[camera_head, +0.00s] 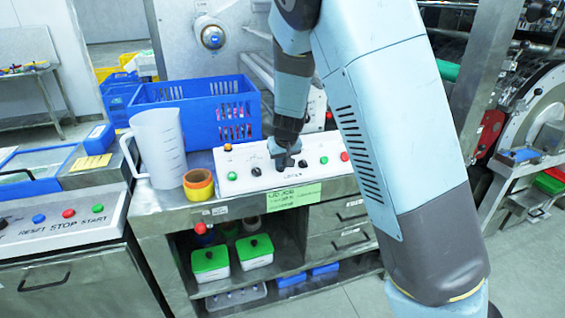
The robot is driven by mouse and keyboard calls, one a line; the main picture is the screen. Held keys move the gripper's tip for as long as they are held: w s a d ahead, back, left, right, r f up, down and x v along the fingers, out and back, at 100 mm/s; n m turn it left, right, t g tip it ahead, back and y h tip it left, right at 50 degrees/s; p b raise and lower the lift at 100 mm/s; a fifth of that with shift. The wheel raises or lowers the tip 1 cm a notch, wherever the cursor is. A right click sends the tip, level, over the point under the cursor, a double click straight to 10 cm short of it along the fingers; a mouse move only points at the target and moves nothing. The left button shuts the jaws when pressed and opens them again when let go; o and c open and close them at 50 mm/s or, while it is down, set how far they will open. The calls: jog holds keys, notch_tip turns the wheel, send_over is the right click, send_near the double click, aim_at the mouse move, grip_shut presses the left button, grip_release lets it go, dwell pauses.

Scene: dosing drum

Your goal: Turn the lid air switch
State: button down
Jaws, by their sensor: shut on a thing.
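The white control panel (238,165) lies on the metal cabinet, with a row of buttons and dark knobs. My gripper (283,162) reaches down onto the middle of the panel. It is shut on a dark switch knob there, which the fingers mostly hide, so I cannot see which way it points. One black knob (256,171) shows just left of the fingers and another (302,163) just right. The small labels are too blurred to tell which is the lid air switch.
A blue crate (190,93) stands behind the panel. A clear measuring jug (160,148) and tape rolls (199,185) stand left of it. A green note (293,197) hangs at the front edge. Green-lidded boxes (210,258) sit on the shelf below.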

jog(key=shift+d+m, duration=0.2)
jog(key=shift+m, duration=0.1)
jog(key=shift+w+d+m+y, duration=0.1)
jog(key=shift+d+m+y, duration=0.15)
jog(key=shift+m+y, duration=0.4)
jog(key=shift+d+f+m+y, duration=0.1)
jog(key=shift+m+y, duration=0.35)
jog(key=shift+m, duration=0.2)
jog(key=shift+d+f+m+y, duration=0.1)
jog(key=shift+m+y, duration=0.3)
jog(key=shift+m, duration=0.2)
jog(key=c, duration=1.2)
grip_release()
jog(key=shift+a, duration=0.1)
jog(key=shift+r, duration=0.1)
